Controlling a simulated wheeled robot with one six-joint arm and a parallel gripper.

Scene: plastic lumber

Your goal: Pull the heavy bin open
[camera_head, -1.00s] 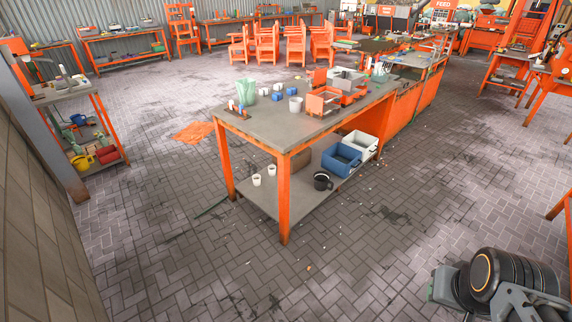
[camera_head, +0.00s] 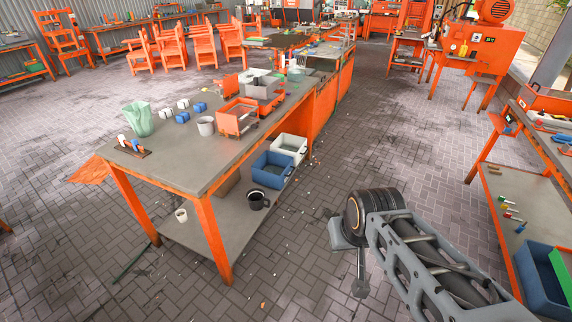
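No single thing is clearly marked as the heavy bin. A blue open bin (camera_head: 272,170) and a white open bin (camera_head: 289,146) stand side by side on the lower shelf of the long orange-framed table. Another blue bin (camera_head: 541,287) stands on a low shelf at the right edge, partly cut off, with a green piece in it. My arm reaches in from the bottom right to a dark ringed joint. Grey parts of its end hang below the joint, over bare floor, apart from all the bins. I cannot make out the gripper's fingers.
The grey-topped table (camera_head: 214,150) at left carries a green vase (camera_head: 138,119), a cup and an orange box (camera_head: 237,116). A black mug (camera_head: 258,199) stands on its lower shelf. A workbench (camera_head: 493,140) lines the right side. The brick floor between is mostly clear.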

